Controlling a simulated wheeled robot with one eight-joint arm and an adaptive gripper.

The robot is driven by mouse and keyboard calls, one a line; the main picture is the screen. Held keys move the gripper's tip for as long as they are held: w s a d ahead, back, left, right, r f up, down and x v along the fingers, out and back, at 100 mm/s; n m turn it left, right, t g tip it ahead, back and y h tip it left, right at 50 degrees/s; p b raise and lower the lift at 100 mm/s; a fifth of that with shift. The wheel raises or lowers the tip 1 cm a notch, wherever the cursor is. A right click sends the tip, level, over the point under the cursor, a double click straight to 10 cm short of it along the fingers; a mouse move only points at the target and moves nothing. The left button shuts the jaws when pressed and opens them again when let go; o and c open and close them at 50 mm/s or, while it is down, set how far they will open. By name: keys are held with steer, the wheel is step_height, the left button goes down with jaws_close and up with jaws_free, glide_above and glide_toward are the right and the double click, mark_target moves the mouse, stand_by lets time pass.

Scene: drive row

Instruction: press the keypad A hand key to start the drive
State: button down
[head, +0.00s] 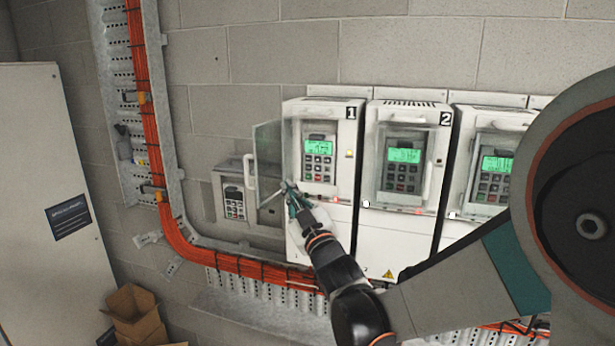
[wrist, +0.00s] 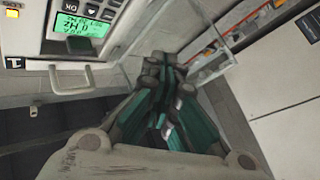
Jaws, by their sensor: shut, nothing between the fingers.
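Drive 1 (head: 347,195) is a white cabinet on the wall. Its recessed keypad (head: 319,160) has a lit green display above several small keys, and the see-through door (head: 268,150) stands swung out to the left. Key legends are too small to read in the head view, and I cannot see a mark "A". My gripper (head: 291,196) is in front of drive 1's lower left edge, below the keypad and close to the door's lower part. In the wrist view its green fingers (wrist: 165,100) are together and empty; the lit display (wrist: 82,32) shows at upper left, upside down.
Drive 2 (head: 402,165) and a third drive (head: 490,165) stand to the right, also lit. A small grey box with a keypad (head: 234,203) is left of drive 1. Orange cables (head: 150,130) run down the left wall. Cardboard boxes (head: 135,312) lie at lower left.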

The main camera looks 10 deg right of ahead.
mark_target(305, 180)
steer(key=shift+w+d, duration=0.65)
steer(key=shift+w, duration=0.7)
steer(key=shift+w+d, duration=0.6)
steer(key=shift+w, duration=0.7)
steer(key=shift+w+d, duration=0.65)
steer(key=shift+w, duration=0.7)
steer(key=shift+w+d, duration=0.2)
steer(key=shift+w, duration=0.15)
